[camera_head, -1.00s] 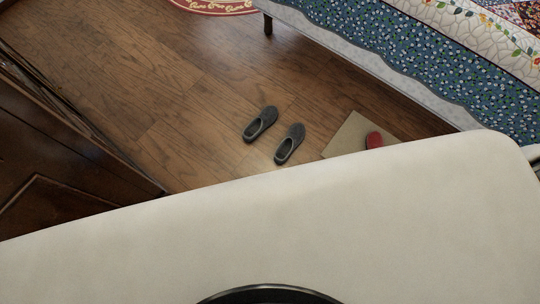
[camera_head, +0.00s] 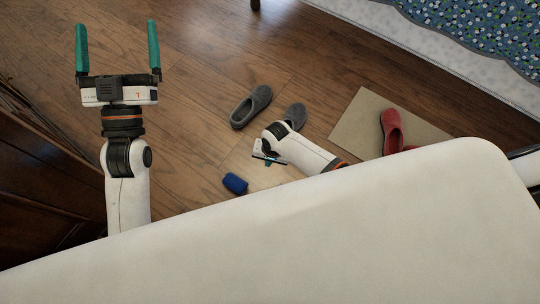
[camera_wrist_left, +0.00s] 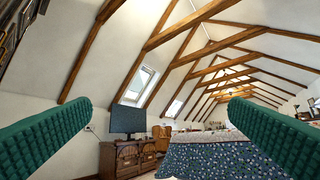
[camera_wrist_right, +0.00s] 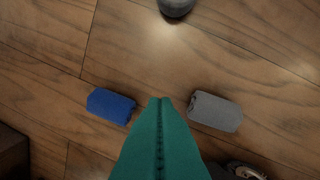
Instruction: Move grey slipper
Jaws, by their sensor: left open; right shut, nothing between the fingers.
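Two grey slippers lie on the wooden floor in the head view. The left one (camera_head: 251,106) is in full view; the right one (camera_head: 295,115) is partly covered by my right arm. My right gripper (camera_head: 268,160) points down just in front of them. In the right wrist view its green fingers (camera_wrist_right: 160,102) are shut and empty, and a dark grey rounded end, perhaps a slipper's, shows at the top edge (camera_wrist_right: 175,5). My left gripper (camera_head: 117,26) is open and empty, raised at the left; its wrist view shows only the room.
A blue roll-like object (camera_head: 235,184) lies near my right gripper; a similar grey one (camera_wrist_right: 215,112) shows in the right wrist view. Red slippers (camera_head: 391,130) are at a beige mat (camera_head: 358,125). A bed (camera_head: 420,60) stands at upper right, dark furniture (camera_head: 40,190) at left.

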